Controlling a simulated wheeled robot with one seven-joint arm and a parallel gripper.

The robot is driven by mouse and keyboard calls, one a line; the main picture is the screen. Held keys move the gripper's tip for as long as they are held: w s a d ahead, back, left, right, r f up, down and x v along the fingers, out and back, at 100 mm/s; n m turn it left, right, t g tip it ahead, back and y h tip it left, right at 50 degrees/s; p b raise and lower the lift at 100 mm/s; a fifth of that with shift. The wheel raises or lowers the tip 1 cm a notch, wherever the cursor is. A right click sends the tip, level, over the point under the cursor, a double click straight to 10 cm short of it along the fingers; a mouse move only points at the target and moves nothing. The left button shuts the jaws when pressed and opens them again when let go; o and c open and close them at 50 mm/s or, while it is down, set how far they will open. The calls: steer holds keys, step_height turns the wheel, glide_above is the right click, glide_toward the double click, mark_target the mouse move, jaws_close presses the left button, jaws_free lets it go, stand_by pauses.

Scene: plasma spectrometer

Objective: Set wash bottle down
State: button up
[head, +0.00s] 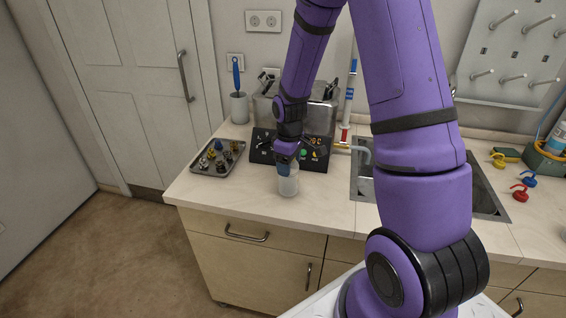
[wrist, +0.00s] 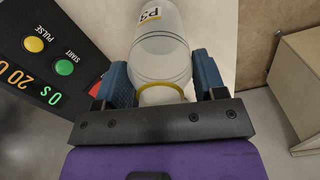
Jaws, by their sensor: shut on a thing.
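The wash bottle (head: 288,185) is a translucent white bottle near the front edge of the counter, below my gripper (head: 287,165). It looks upright, and its base is at or very close to the counter top; I cannot tell if it touches. In the wrist view the bottle (wrist: 160,45) shows a yellow ring at its neck and a label reading P3. The blue fingers of my gripper (wrist: 162,85) stand on both sides of the neck and are shut on it. The fingers hide part of the neck.
A control panel (head: 262,155) with lit digits and buttons stands just behind the bottle. A tray (head: 231,166) of small parts lies to the left. A sink (head: 362,180) is to the right. The counter (head: 235,200) is clear to the bottle's left front.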

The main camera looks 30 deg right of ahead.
steer(key=shift+d+f, duration=0.15)
steer(key=shift+f, duration=0.2)
steer(key=shift+f, duration=0.15)
steer(key=o, duration=1.3)
